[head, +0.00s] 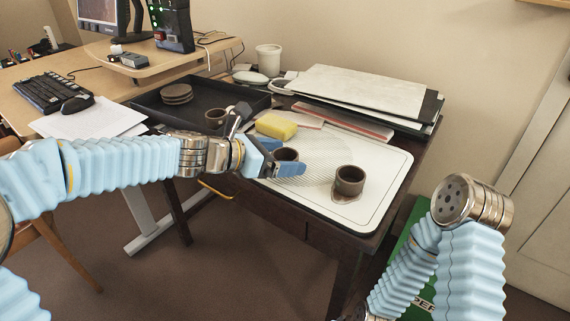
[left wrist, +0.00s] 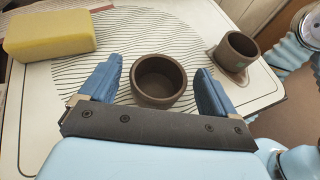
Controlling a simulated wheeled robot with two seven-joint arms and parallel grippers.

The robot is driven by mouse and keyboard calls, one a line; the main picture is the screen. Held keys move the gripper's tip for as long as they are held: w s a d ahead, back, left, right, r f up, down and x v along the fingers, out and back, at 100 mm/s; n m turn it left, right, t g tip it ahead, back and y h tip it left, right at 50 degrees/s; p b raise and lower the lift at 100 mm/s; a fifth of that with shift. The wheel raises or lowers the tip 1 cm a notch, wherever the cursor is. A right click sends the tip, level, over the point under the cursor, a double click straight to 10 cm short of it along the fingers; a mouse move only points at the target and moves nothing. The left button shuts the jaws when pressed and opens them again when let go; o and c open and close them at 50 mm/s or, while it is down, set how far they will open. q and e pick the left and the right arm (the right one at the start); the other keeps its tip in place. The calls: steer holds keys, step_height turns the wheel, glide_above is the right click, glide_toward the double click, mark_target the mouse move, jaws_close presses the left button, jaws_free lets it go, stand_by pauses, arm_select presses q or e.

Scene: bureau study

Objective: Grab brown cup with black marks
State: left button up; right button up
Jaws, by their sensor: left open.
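A brown cup (head: 287,154) stands upright on the white board (head: 385,160). In the left wrist view this cup (left wrist: 159,80) lies between the two blue fingers of my left gripper (left wrist: 157,68), with gaps on both sides. The left gripper (head: 281,158) is open and partly hides the cup in the head view. A second brown cup (head: 349,181) stands to the right on a brownish patch; it also shows in the left wrist view (left wrist: 236,50). I cannot make out clear black marks on any cup. My right gripper is out of view.
A yellow sponge (head: 276,127) lies on the board, left of the nearest cup. A black tray (head: 180,112) with stacked brown discs (head: 177,93) is behind my left arm. Stacked folders (head: 360,90) lie at the back.

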arm_select(q)
steer(key=x, duration=0.3)
steer(key=shift+a, duration=0.1)
steer(key=c, duration=1.1)
steer(key=shift+r, duration=0.1)
